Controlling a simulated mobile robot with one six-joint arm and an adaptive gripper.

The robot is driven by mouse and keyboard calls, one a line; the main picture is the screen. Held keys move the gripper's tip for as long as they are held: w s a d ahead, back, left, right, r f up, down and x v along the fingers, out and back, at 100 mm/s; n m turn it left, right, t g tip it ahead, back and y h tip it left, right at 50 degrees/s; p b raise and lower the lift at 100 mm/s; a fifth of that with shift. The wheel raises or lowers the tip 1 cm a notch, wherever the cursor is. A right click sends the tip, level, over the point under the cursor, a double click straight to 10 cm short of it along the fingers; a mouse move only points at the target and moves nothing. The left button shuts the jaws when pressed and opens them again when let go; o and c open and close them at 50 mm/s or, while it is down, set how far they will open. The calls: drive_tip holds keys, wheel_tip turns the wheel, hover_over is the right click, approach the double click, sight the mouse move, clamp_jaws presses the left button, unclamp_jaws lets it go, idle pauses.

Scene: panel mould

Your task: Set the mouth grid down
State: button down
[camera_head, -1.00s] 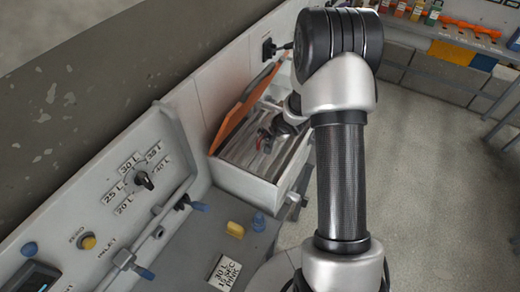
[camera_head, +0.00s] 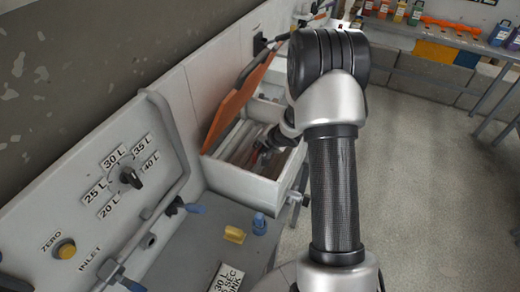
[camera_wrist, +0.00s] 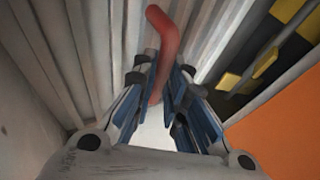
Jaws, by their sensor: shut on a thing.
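My gripper (camera_wrist: 153,85) is shut on a red curved bar (camera_wrist: 163,45), which I take to be the handle of the mouth grid. The bar passes between the blue finger pads in the wrist view. In the head view my gripper (camera_head: 263,147) reaches down into an open white box (camera_head: 240,187), with a little red showing at its fingers. Grey ribs or slats show beyond the fingers in the wrist view; I cannot tell which belong to the grid. Whether the grid touches the box floor is hidden.
The box's orange lid (camera_head: 235,97) stands tilted open along its wall side. A yellow block (camera_head: 234,234) and a small blue piece (camera_head: 259,224) sit on the grey surface before the box. A dial panel (camera_head: 125,185) is at left. The floor at right is clear.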

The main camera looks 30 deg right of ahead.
drive_tip(key=shift+d+r, duration=0.1)
drive_tip(key=shift+r, duration=0.05)
drive_tip(key=c, duration=1.6)
unclamp_jaws()
